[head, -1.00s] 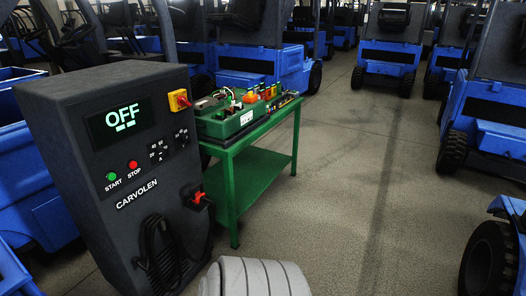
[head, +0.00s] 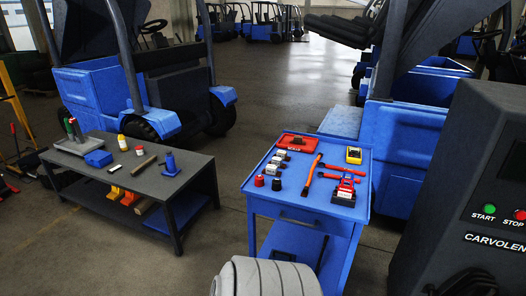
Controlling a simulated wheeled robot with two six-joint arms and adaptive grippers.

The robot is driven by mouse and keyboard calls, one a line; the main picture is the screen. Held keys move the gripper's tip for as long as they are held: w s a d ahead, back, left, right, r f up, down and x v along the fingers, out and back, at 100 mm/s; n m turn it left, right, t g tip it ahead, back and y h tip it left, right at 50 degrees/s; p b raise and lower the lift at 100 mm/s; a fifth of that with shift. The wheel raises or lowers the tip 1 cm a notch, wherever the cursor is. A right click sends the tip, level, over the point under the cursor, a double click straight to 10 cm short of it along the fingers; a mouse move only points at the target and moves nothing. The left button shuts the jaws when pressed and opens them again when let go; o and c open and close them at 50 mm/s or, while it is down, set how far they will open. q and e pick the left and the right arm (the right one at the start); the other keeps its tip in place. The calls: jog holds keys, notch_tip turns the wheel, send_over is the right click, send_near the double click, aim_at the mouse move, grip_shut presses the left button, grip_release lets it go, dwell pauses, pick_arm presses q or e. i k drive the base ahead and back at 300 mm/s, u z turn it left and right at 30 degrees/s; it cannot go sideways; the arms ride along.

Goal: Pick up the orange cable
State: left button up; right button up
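I cannot clearly make out an orange cable in the head view. A thin orange-red item (head: 312,174) lies lengthwise on the blue cart's top (head: 285,201), and I cannot tell whether it is a cable or a tool handle. Red-handled items (head: 341,170) lie to its right. Neither of my grippers is in view.
The blue cart also bears a red tray (head: 297,142) and a yellow meter (head: 354,155). A dark workbench (head: 184,185) with tools stands left. A dark CARVOLEN cabinet (head: 436,217) stands at right. Blue forklifts (head: 93,93) are behind. Floor (head: 222,185) shows between bench and cart.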

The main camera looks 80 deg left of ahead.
aim_at(305, 193)
jog(key=u, duration=2.05)
jog(key=k, duration=0.45)
jog(key=z, duration=0.6)
jog(key=i, duration=1.6)
jog(key=u, duration=1.5)
jog(key=i, duration=0.8)
jog(key=u, duration=0.75)
